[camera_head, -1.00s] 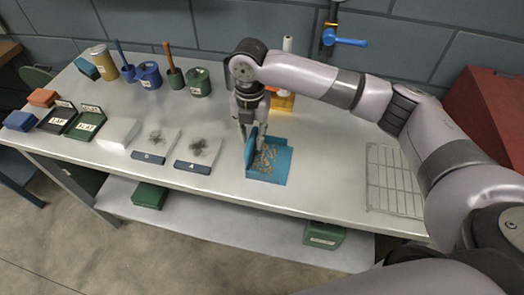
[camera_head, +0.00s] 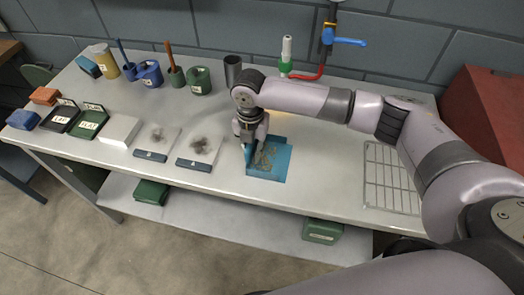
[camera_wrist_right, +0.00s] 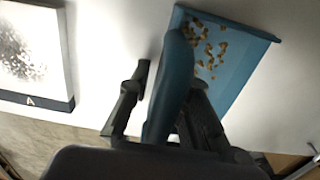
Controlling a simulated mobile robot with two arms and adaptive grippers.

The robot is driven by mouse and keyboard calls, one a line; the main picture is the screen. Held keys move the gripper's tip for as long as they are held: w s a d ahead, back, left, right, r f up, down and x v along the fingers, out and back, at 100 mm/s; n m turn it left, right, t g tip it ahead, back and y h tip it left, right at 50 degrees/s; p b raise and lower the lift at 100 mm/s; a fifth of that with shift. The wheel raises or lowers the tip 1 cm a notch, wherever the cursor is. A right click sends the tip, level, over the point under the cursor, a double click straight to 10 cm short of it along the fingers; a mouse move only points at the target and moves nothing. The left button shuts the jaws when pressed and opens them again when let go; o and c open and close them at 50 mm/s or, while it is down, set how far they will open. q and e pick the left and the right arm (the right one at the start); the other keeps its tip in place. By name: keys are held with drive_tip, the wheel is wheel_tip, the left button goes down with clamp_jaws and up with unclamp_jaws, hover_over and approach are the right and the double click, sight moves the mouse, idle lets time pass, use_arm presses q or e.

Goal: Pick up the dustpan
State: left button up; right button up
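The blue dustpan (camera_head: 281,163) lies on the bench with brown crumbs (camera_head: 265,158) in it. My right gripper (camera_head: 250,148) is down at its left side and covers most of its handle. In the right wrist view the darker blue handle (camera_wrist_right: 173,85) rises between the two fingers of my right gripper (camera_wrist_right: 168,88). The left finger shows a gap to the handle; the right finger is close beside it, and I cannot tell whether it touches. The flat pan (camera_wrist_right: 235,72) lies beyond. My left gripper is not in view.
White plates with dark dust (camera_head: 203,148) lie left of the dustpan. A wire rack (camera_head: 390,180) is at the right. The bench's front edge is close below the dustpan.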

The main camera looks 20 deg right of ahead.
clamp_jaws()
drive_tip(key=shift+r, duration=0.1)
idle(0.5)
